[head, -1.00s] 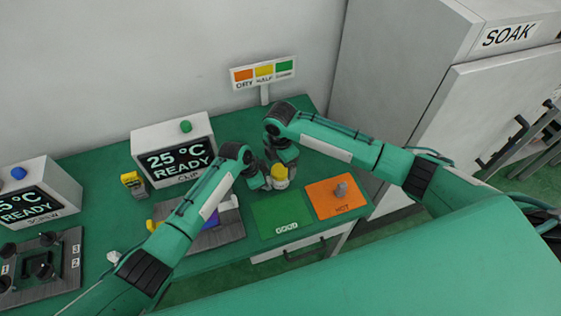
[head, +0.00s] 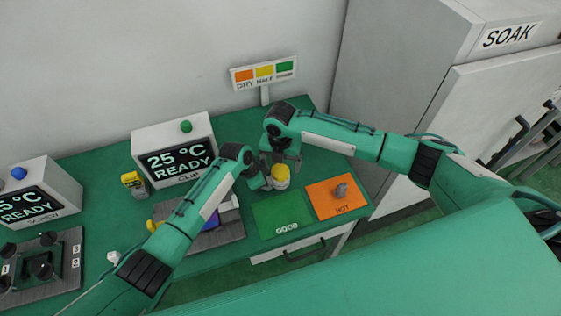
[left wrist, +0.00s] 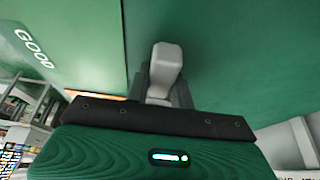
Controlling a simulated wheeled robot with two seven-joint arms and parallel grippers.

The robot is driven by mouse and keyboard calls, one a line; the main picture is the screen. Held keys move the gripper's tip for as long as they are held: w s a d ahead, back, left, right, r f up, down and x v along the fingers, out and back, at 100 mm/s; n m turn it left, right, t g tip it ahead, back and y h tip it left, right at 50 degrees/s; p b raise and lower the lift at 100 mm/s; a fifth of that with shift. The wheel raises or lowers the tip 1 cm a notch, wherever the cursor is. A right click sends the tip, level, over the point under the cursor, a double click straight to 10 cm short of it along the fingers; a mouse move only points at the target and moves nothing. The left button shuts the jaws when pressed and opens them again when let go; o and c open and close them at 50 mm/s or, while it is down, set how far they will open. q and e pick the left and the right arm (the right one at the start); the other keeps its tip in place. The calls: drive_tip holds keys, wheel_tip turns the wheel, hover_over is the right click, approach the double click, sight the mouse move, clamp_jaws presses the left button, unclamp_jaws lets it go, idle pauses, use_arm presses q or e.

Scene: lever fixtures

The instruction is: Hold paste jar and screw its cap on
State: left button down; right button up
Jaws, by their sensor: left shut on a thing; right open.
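The paste jar (head: 281,178), small, yellow and pale, stands upright at the back edge of the green GOOD mat in the head view. My left gripper (head: 264,181) reaches it from the left and is shut on it. My right gripper (head: 286,160) is open, just behind and above the jar's top. The cap cannot be told apart from the jar at this size. In the left wrist view a pale grey block (left wrist: 165,68) shows between the dark fingers; the jar itself cannot be made out there.
A CLIP display box (head: 176,148) and yellow-topped item (head: 134,183) stand left. A colour sign (head: 264,74) stands behind.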

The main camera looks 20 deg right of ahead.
sight(281, 171)
drive_tip(key=shift+f, duration=0.15)
drive_tip(key=shift+f, duration=1.4)
drive_tip(key=shift+s, duration=0.1)
drive_tip(key=c, duration=1.1)
drive_tip(key=o, duration=1.3)
drive_tip(key=shift+c, duration=0.2)
drive_tip(key=shift+a+r, duration=0.1)
drive_tip(key=shift+a+r, duration=0.1)
drive_tip(key=shift+r, duration=0.35)
drive_tip(key=shift+a+r, duration=0.1)
drive_tip(key=shift+r, duration=1)
drive_tip(key=shift+c, duration=0.3)
